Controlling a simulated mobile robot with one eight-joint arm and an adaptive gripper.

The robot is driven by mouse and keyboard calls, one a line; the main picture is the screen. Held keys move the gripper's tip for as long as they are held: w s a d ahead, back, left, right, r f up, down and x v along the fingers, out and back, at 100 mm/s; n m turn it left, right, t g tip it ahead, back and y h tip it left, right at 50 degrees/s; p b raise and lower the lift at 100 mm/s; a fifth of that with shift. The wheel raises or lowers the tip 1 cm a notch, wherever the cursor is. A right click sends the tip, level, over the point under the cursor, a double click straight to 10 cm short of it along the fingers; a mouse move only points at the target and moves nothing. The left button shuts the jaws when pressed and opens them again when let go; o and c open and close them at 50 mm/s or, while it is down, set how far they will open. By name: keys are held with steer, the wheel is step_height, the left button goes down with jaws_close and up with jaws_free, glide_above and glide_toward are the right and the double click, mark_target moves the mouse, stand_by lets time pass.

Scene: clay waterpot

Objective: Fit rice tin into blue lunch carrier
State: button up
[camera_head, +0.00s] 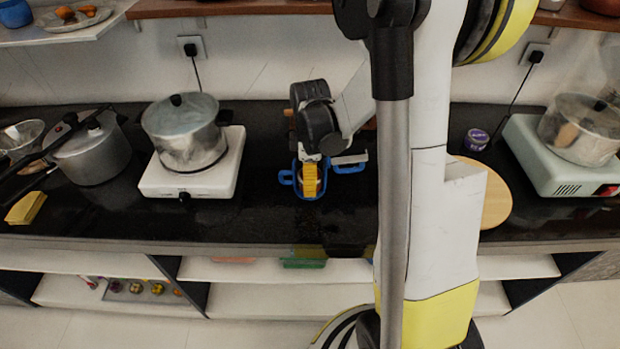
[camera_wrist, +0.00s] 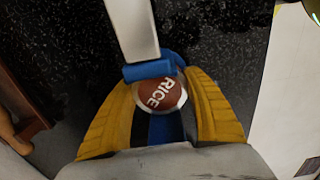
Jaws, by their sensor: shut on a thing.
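The rice tin (camera_wrist: 160,94) has a round brown lid with white RICE lettering and shows between my gripper's yellow fingers in the wrist view. My gripper (camera_head: 310,180) points down over the counter and is shut on the tin. The blue lunch carrier (camera_head: 286,177) stands on the dark counter, its blue frame around the fingers in the head view. Its blue parts (camera_wrist: 148,70) show beside the lid in the wrist view. The fingers hide most of the tin's side, and I cannot tell how deep it sits or whether it touches the carrier's bottom.
A pot on a white hotplate (camera_head: 190,165) stands left of the carrier, with a pressure cooker (camera_head: 92,150) further left. To the right are a small purple-lidded jar (camera_head: 476,139), a round wooden board (camera_head: 497,205) and a pale green stove (camera_head: 545,160). Counter in front is clear.

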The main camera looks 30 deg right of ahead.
steer(key=o, duration=1.5)
steer(key=shift+c, duration=0.2)
steer(key=shift+o, duration=0.5)
steer(key=shift+o, duration=1.2)
step_height(320, 180, up, 15)
steer(key=p, duration=1.1)
